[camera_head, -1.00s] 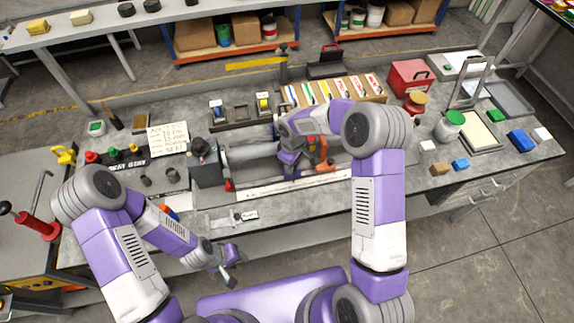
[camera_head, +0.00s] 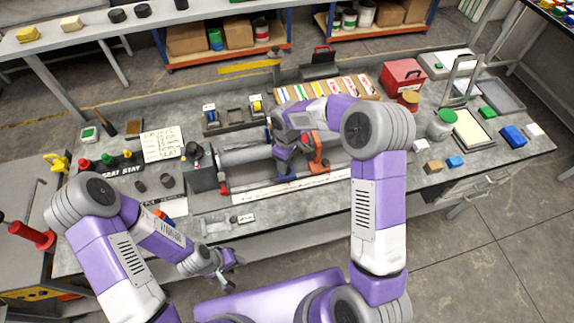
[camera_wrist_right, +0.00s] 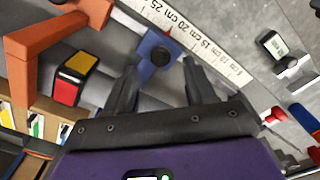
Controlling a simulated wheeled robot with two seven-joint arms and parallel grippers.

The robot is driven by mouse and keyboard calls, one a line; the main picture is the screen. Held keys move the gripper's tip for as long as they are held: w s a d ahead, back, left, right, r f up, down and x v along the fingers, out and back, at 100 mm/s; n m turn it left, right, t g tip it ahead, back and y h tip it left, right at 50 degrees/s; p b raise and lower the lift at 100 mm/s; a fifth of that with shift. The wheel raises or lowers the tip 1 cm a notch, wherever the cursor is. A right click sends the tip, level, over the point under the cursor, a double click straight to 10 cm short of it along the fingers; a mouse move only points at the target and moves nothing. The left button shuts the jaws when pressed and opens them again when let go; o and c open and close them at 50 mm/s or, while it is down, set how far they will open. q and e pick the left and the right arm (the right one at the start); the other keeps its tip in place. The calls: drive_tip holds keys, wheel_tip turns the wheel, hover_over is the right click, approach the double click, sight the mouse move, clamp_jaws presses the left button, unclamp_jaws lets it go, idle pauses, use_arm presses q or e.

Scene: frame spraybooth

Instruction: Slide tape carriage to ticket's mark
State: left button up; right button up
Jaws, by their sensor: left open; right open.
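The tape carriage (camera_wrist_right: 153,44) shows in the right wrist view as a blue plate with a black knob and red pointer. It stands beside a white scale (camera_wrist_right: 207,46), the pointer near the 20 cm region; its exact reading is unclear. My right gripper (camera_wrist_right: 161,64) is open, fingers on either side of the carriage; contact cannot be told. In the head view my right gripper (camera_head: 287,150) is over the rail, partly hiding the carriage. The ticket (camera_head: 161,144) looks like a handwritten card at left; its writing is unreadable. My left gripper (camera_head: 228,270) is open and empty in front of the bench.
An orange bracket (camera_wrist_right: 58,38) and a red-and-yellow block (camera_wrist_right: 76,77) stand close to my right gripper. A grey motor-like box (camera_head: 203,178) is at the rail's left end. Small blocks (camera_head: 433,166) and a red box (camera_head: 403,76) lie to the right.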

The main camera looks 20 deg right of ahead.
drive_tip(key=shift+r, duration=1.95)
